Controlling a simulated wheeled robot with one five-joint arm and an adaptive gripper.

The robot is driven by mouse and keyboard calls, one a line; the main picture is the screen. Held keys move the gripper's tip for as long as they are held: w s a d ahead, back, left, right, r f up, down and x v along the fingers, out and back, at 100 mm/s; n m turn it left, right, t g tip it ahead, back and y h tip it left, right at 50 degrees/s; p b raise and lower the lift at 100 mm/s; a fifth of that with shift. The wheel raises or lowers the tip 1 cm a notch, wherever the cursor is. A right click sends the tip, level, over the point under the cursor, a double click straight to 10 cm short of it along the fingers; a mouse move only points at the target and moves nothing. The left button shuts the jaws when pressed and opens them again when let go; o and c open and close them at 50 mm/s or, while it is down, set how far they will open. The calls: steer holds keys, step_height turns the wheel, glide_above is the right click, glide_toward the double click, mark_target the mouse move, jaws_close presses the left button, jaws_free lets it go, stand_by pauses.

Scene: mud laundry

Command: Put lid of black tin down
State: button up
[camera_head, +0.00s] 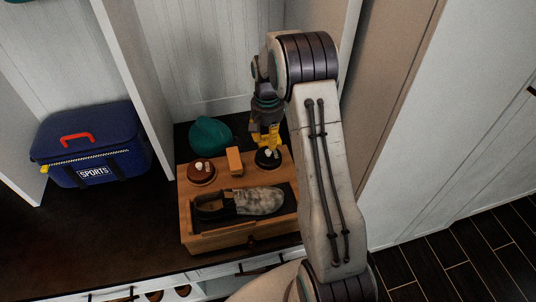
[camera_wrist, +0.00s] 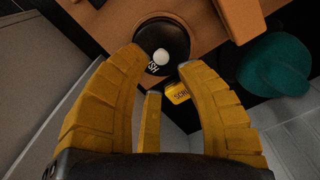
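The black tin (camera_head: 268,158) sits at the back right of the wooden shoe-care box. Its round black lid with a white knob faces up; I cannot tell whether the lid sits fully on it. In the wrist view the black lid (camera_wrist: 178,30) lies just beyond my fingertips, with the knob in line with the gap between them. My gripper (camera_head: 266,140) points down just above the tin, its yellow fingers close to it. In the wrist view my gripper (camera_wrist: 161,58) is open, with fingers spread and nothing clearly held. I cannot tell whether a fingertip touches the lid.
A brown tin (camera_head: 201,172), an orange-brown block (camera_head: 235,161) and a shoe (camera_head: 259,202) are on the wooden box (camera_head: 216,241). A teal item (camera_head: 211,135) lies behind it. A yellow labelled item (camera_wrist: 178,93) shows between my fingers. A blue sports bag (camera_head: 95,142) stands left.

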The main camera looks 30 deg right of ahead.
mark_target(268, 150)
steer(key=shift+w+r+m, duration=0.1)
steer(key=shift+w+m, duration=0.25)
steer(key=shift+m, duration=0.25)
steer(key=shift+d+m, duration=0.1)
steer(key=shift+m, duration=0.5)
steer(key=shift+s, duration=0.1)
steer(key=shift+m, duration=0.3)
steer(key=shift+d+f+b, duration=0.2)
steer(key=shift+f+b, duration=0.55)
steer(key=shift+f, duration=2.95)
steer(key=shift+c, duration=0.2)
jaws_close()
